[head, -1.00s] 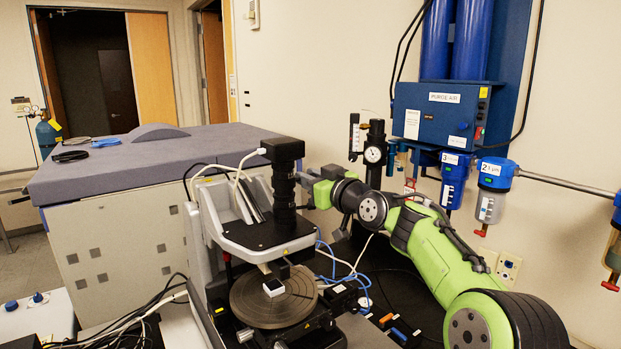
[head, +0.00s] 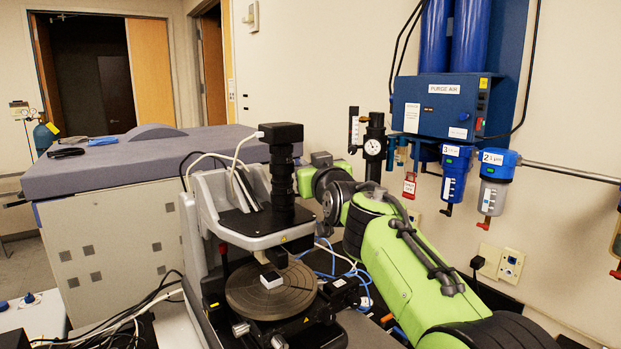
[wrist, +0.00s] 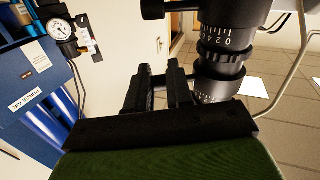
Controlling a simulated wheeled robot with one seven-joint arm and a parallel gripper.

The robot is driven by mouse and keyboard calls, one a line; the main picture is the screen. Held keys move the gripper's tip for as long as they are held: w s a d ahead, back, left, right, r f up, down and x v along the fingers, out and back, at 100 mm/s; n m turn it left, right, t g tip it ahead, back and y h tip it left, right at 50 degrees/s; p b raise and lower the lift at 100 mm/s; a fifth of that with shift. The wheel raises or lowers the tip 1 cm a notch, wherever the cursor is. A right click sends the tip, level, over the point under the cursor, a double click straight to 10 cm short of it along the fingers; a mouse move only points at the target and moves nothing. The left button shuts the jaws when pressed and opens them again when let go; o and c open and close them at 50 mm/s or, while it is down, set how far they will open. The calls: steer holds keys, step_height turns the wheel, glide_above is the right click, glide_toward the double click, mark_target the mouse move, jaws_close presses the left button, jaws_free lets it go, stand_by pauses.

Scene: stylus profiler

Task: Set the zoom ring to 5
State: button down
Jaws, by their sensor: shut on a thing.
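The black lens column (head: 282,170) stands upright on the profiler's head plate. The wrist view shows its rings close up: a white-marked scale with numbers (wrist: 226,42), a ribbed band below it, and a second marked ring (wrist: 218,90) lower down. I cannot tell which number is set. My gripper (wrist: 158,78) is beside the column, its two dark fingers close together. It is shut on a small dark part at the zoom ring, mostly hidden between the fingers. In the head view the fingertips are hidden around the column and my wrist.
The round stage (head: 270,292) with a small white-topped block lies below the column. White cables (head: 240,150) loop from the column's top. A dial gauge (head: 374,148) and blue purge-air panel (head: 440,108) are on the wall behind. A large grey-topped cabinet (head: 150,158) stands at the left.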

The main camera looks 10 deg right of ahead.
steer(key=shift+s+a+f+m+h, duration=0.1)
steer(key=shift+s+m+h, duration=0.15)
steer(key=shift+m+h, duration=0.4)
steer(key=shift+s+a+r+m+h, duration=0.1)
steer(key=shift+s+m+h, duration=0.2)
steer(key=shift+h, duration=0.5)
steer(key=shift+s+a+f+m+h, duration=0.1)
steer(key=shift+s+m+h, duration=0.1)
steer(key=shift+m+h, duration=0.45)
steer(key=c, duration=1.4)
jaws_free()
steer(key=s+a+b, duration=0.1)
steer(key=s, duration=0.4)
steer(key=s+a+b, duration=0.1)
steer(key=s+b, duration=0.1)
steer(key=s, duration=0.3)
steer(key=s+a+b, duration=0.1)
steer(key=s, duration=0.4)
steer(key=shift+s+a+b, duration=0.15)
steer(key=shift+a+b, duration=0.05)
steer(key=shift+b, duration=0.1)
